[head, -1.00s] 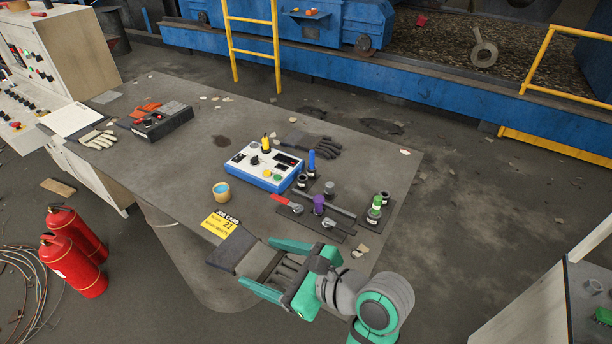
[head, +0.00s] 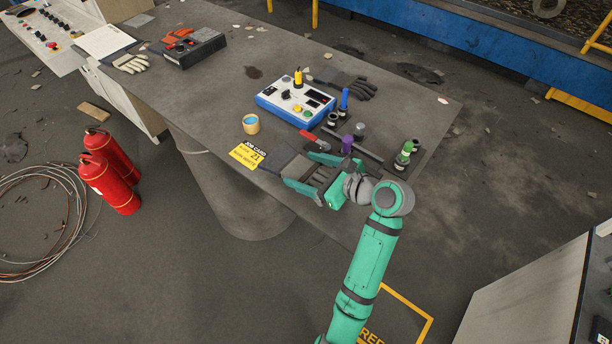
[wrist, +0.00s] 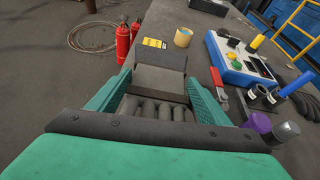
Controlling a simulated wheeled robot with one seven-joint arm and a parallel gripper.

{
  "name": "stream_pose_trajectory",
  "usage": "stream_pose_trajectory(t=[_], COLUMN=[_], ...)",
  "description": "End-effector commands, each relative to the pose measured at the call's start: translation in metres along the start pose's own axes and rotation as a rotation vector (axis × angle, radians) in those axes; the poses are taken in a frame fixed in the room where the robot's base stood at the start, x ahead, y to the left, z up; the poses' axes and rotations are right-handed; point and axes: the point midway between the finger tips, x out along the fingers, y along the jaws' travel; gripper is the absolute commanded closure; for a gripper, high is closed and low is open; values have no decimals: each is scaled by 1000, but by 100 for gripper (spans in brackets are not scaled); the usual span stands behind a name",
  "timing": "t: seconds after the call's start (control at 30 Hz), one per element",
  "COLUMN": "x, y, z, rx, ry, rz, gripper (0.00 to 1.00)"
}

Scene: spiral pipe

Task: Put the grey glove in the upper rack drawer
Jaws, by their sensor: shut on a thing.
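A grey glove (head: 318,176) with a darker cuff is between the two green fingers of my gripper (head: 300,170), near the table's front edge. In the wrist view the glove (wrist: 158,80) fills the gap between the fingers, its cuff pointing away from the palm and its finger ends toward it. My gripper (wrist: 158,92) is shut on it. I cannot tell how high it is above the tabletop. A second dark grey glove (head: 352,84) lies behind the blue-and-white control box. I cannot make out the upper rack drawer in these views.
Red fire extinguishers (head: 112,170) stand left. A pale cabinet (head: 530,290) stands at lower right. Floor between is open.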

Motion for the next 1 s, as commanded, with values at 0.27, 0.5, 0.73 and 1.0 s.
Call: stream_pose_trajectory(t=[0.27,0.5,0.73,1.0], x=[14,16,17,17], y=[-2,-2,-2,-2], z=[-27,-33,-34,-34], rx=[4,0,0,1], ry=[1,0,0,0], rz=[1,-1,0,0], gripper=[65,65,14,9])
